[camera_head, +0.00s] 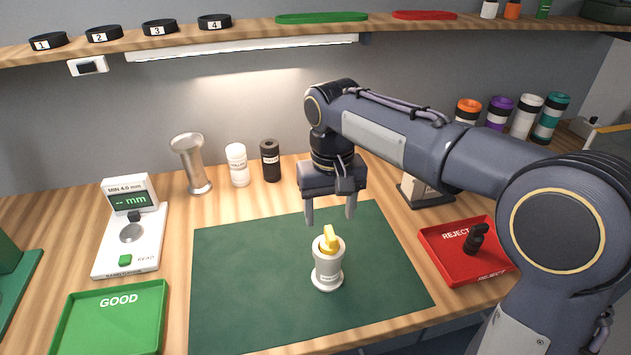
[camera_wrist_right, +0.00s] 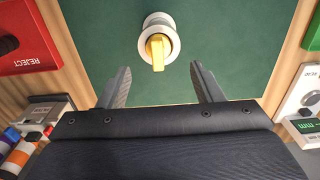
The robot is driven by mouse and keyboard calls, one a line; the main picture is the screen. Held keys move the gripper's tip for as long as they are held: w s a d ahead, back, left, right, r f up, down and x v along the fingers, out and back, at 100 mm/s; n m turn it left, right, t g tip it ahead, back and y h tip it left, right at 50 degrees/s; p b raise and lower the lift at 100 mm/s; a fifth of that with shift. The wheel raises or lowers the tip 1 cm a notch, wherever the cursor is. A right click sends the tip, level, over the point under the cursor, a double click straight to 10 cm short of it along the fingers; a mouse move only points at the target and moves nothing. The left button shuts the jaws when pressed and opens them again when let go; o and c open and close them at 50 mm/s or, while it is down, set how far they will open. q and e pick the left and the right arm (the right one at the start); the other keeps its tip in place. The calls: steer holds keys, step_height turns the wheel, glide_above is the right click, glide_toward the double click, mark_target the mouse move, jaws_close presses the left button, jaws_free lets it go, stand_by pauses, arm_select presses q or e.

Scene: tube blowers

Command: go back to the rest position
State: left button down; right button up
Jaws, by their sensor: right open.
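My right gripper (camera_head: 331,212) is open and empty, pointing down above the back part of the green mat (camera_head: 240,285). Its two fingers also show apart in the right wrist view (camera_wrist_right: 160,90). A white cylinder with a yellow piece on top (camera_head: 328,262) stands upright on the mat, in front of and below the fingers, apart from them. In the right wrist view the same white and yellow object (camera_wrist_right: 160,45) sits beyond the fingertips. My left gripper is not in view.
A green GOOD tray (camera_head: 110,325) is at the front left, beside a gauge (camera_head: 132,232). A red REJECT tray (camera_head: 450,270) at the right holds a dark part (camera_head: 475,240). A metal cup (camera_head: 190,165) and two bottles stand behind the mat. A shelf (camera_head: 260,35) runs above.

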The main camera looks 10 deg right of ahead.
steer(key=shift+s+d, duration=0.2)
steer(key=shift+d, duration=0.1)
steer(key=s+d+f+m+t+y, duration=0.1)
steer(key=s+d+t+y, duration=0.15)
steer(key=s+d, duration=0.65)
steer(key=s+a+f+t, duration=0.1)
steer(key=s+f, duration=0.2)
steer(key=s, duration=0.3)
steer(key=s+a+f+m+t+y, duration=0.1)
steer(key=s+f+t, duration=0.1)
steer(key=s, duration=0.4)
steer(key=shift+s+f, duration=0.2)
steer(key=shift+f, duration=0.3)
steer(key=shift+c, duration=0.2)
